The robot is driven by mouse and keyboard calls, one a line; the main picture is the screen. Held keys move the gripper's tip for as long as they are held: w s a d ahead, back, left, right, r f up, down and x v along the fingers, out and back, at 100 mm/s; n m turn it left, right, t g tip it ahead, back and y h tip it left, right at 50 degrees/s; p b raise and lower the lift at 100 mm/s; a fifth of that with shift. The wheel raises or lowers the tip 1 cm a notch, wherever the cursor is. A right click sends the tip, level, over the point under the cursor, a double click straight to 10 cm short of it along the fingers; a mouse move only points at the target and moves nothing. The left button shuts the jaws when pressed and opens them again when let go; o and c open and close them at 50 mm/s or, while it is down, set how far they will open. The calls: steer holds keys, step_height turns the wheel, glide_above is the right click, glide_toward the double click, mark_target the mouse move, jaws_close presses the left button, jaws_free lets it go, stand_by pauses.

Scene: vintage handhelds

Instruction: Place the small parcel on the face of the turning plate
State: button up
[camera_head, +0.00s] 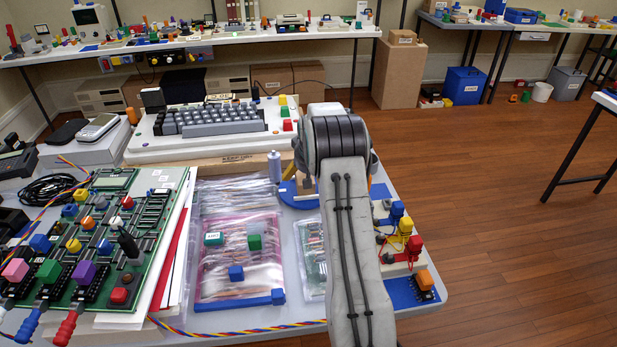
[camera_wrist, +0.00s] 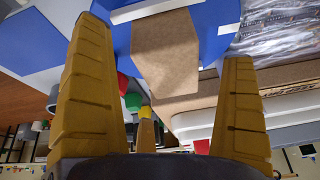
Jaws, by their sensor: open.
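In the wrist view a brown, box-like cardboard piece (camera_wrist: 165,55), which looks like the small parcel, lies between the yellow fingers of my gripper (camera_wrist: 164,42). The fingers are spread wide, and I see a gap on both sides of the parcel. Blue surfaces with white edges (camera_wrist: 212,38) lie around it; I cannot tell whether one is the turning plate's face. In the head view my arm hides the parcel and most of my gripper. A blue piece (camera_head: 298,199) shows just left of the arm.
A cream keyboard unit (camera_head: 215,125) sits behind on cardboard. Left are clear bags (camera_head: 238,255) and a green circuit board (camera_head: 110,235) with coloured knobs. Coloured blocks (camera_head: 405,235) stand right of my arm, near the table edge. Wooden floor (camera_head: 500,220) is open at right.

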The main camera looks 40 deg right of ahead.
steer(key=v, duration=1.1)
steer(key=shift+s, duration=0.15)
steer(key=s+a+b, duration=0.3)
steer(key=s+b, duration=0.1)
steer(key=s, duration=0.3)
steer(key=s+a+b, duration=0.4)
steer(key=s+b, duration=0.1)
steer(key=s, duration=0.2)
stand_by(0.3)
steer(key=shift+s, duration=0.2)
stand_by(0.3)
steer(key=s+a+b, duration=0.3)
steer(key=s+a, duration=0.1)
steer(key=s, duration=0.4)
steer(key=shift+s+a, duration=0.2)
steer(key=shift+s, duration=0.15)
stand_by(0.7)
